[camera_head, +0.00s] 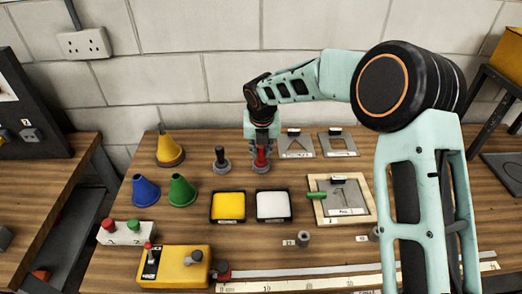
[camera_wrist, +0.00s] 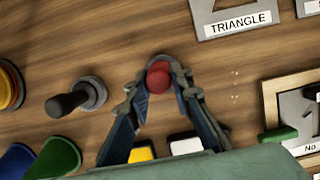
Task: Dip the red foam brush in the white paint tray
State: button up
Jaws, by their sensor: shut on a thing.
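My gripper (camera_head: 261,150) is shut on the red foam brush (camera_head: 261,158) and points down at the table, behind the white tray. In the wrist view the red round top of the brush (camera_wrist: 159,77) shows between the fingertips of my gripper (camera_wrist: 160,80). The brush's lower end is at or near the table; I cannot tell whether it touches. The white paint tray (camera_head: 273,206) has a black rim and lies in front of the brush, apart from it. Only a white corner of the tray (camera_wrist: 187,146) shows in the wrist view.
A yellow paint tray (camera_head: 228,207) lies left of the white one. A dark-handled brush (camera_head: 220,159) stands left of my gripper. Yellow, blue and green cones are farther left. Stencil plates (camera_head: 297,143) lie at the back right, and a wood-framed board (camera_head: 340,199) is right of the trays.

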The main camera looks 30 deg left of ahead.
jog(key=shift+r+p, duration=1.65)
jog(key=shift+r, duration=0.15)
